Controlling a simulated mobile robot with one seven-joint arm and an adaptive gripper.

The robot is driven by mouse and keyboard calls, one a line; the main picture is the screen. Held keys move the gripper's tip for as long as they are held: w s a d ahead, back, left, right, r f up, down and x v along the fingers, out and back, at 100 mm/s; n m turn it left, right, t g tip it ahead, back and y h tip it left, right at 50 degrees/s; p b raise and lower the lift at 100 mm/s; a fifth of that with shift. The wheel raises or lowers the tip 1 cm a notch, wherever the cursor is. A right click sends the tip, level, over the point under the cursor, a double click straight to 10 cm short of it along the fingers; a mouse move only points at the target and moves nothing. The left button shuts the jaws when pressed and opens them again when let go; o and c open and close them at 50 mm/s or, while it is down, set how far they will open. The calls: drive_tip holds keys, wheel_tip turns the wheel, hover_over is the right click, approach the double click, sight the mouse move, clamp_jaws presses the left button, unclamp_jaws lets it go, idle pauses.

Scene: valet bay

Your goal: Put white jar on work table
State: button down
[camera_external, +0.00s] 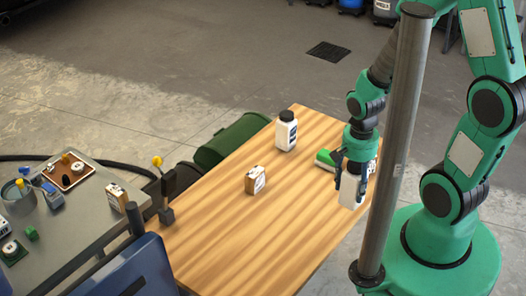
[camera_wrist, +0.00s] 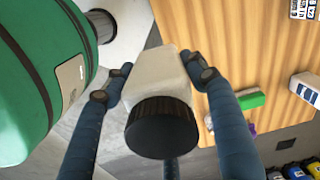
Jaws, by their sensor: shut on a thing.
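The white jar (camera_wrist: 158,72) has a black lid and sits between the two fingers of my gripper (camera_wrist: 157,80) in the wrist view. My gripper (camera_external: 352,180) is shut on the jar's sides. In the external view the white jar (camera_external: 350,194) shows below the fingers, near the right edge of the wooden work table (camera_external: 220,222). I cannot tell whether its base touches the table. The pole and my fingers hide part of it.
A white bottle with a black cap (camera_external: 286,132), a small labelled box (camera_external: 255,180) and a green-and-white object (camera_external: 325,160) stand on the table. A grey cart (camera_external: 70,225) with small items is at left. The table's front half is clear.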

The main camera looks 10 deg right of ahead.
drive_tip(key=w+a+r+m+p, duration=0.1)
drive_tip(key=w+a+r, duration=0.1)
drive_tip(key=w, duration=1.6)
drive_tip(key=w+a+r+m, duration=0.1)
drive_tip(key=w+a, duration=0.2)
drive_tip(key=w, duration=1.4)
drive_tip(key=w+d+f+m, duration=0.1)
drive_tip(key=w+d, duration=0.2)
drive_tip(key=w, duration=1)
drive_tip(key=w+d+f, duration=0.2)
drive_tip(key=w+d, duration=0.2)
drive_tip(key=w, duration=0.9)
drive_tip(key=shift+w+d+f+p, duration=0.1)
drive_tip(key=shift+w+f+p, duration=0.05)
drive_tip(key=shift+f, duration=0.7)
drive_tip(key=shift+w+d+f+p, duration=0.1)
drive_tip(key=shift+w+f+p, duration=0.1)
drive_tip(key=shift+f, duration=0.65)
drive_tip(key=shift+w+d+f+p, duration=0.1)
drive_tip(key=shift+w+f, duration=0.05)
drive_tip(key=shift+f, duration=0.7)
wheel_tip(320, 180, down, 6)
